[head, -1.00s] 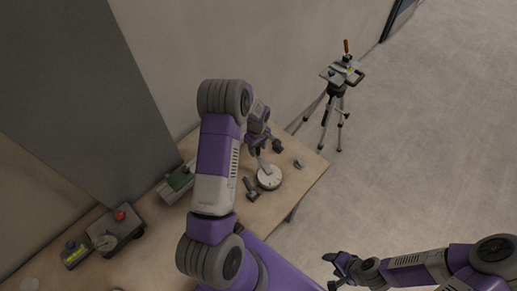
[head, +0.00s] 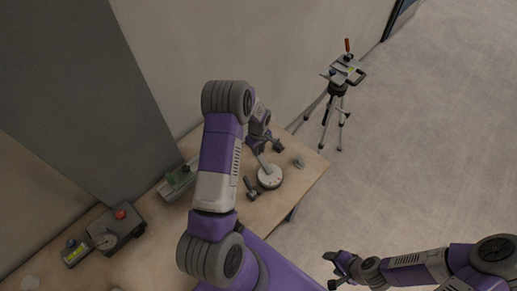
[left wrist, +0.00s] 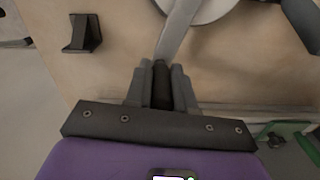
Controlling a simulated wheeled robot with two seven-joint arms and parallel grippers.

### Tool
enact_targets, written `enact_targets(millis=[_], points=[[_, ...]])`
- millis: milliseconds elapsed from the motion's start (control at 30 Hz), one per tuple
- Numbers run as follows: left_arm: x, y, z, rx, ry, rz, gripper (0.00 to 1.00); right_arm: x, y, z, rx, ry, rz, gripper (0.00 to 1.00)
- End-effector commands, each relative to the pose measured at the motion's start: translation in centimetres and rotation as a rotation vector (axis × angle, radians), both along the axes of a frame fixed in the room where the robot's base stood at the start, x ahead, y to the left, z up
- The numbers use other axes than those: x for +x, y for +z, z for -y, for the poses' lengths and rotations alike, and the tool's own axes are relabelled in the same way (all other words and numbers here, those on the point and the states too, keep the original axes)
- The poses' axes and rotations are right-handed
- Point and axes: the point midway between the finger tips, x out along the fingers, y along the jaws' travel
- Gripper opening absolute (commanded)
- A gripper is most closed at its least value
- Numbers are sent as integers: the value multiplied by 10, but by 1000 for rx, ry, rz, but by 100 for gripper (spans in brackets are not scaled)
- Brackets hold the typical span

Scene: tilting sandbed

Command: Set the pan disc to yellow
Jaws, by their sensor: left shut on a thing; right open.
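A round white disc (head: 270,177) with small dark marks lies on the table near its right end. A grey lever (head: 262,160) reaches from it toward my left gripper (head: 258,148). In the left wrist view, the disc (left wrist: 207,8) is cut off by the top edge and the lever (left wrist: 177,35) runs down to my left gripper (left wrist: 160,75). The fingers are shut on the lever's dark end (left wrist: 161,85). No yellow mark can be made out on the disc. My right gripper (head: 332,268) is open and empty, off the table at the lower right.
A dark handle-shaped piece (head: 251,190) stands beside the disc on the left. A small grey block (head: 299,162) lies to its right. A green-topped device (head: 180,178), a box with a red button (head: 120,215) and a yellow-marked box (head: 75,252) stand further left. A tripod (head: 340,90) stands beyond the table.

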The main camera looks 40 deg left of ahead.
Motion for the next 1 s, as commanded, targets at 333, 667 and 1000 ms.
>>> enact_targets(millis=[333, 667, 1000], points=[[-21, -1, -6, 1, 212, -1, 0, 0, -14, 0, 0, 0, 0, 58], [-31, 0, -8, 0, 326, 0, 0, 0, -15, 0, 0, 0, 0, 58], [-31, 0, -8, 0, 325, 0, 48, 0, -15, 0, 0, 0, 0, 58]])
